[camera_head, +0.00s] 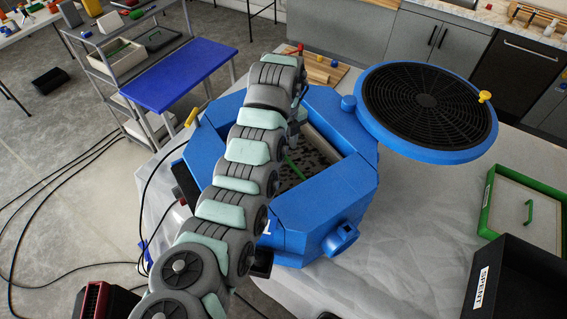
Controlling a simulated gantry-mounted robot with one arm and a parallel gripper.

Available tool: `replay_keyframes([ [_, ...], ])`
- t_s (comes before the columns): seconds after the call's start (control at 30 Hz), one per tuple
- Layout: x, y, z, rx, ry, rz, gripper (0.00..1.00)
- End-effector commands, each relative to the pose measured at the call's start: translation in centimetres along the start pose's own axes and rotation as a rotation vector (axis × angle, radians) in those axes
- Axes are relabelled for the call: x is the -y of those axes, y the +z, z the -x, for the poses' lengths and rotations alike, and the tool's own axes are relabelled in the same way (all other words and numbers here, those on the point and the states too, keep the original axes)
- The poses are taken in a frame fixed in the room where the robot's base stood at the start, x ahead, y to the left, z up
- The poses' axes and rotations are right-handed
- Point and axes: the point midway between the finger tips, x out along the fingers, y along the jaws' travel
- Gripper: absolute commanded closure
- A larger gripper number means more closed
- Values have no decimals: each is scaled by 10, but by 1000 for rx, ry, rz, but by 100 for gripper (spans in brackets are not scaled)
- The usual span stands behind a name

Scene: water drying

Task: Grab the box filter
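An open blue octagonal housing (333,218) stands on the pale covered table, with dark speckled material and a thin green edge (294,166) inside. My arm crosses in front of its left half and hides part of the opening. A green-framed box (486,200) with a light panel and a green handle lies at the right; it looks like a box filter, but I cannot confirm that. The far end of my arm, with my gripper (297,118), is over the housing's back part. The fingers are mostly hidden behind the arm, so their opening does not show.
The housing's round lid (423,107), with a black grille, is swung open to the right. A black bin (520,283) marked SPENT stands at the lower right. Cables run across the floor at left.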

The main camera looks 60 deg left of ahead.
Motion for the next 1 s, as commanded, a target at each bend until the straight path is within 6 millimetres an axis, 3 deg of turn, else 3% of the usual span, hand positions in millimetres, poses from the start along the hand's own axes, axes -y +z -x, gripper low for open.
replay_keyframes([
  [0.3,-6,2,-42,-4,3,0,62],
  [0.53,-6,3,-47,-1,1,0,62],
  [1.0,-5,3,-46,0,1,0,100],
])
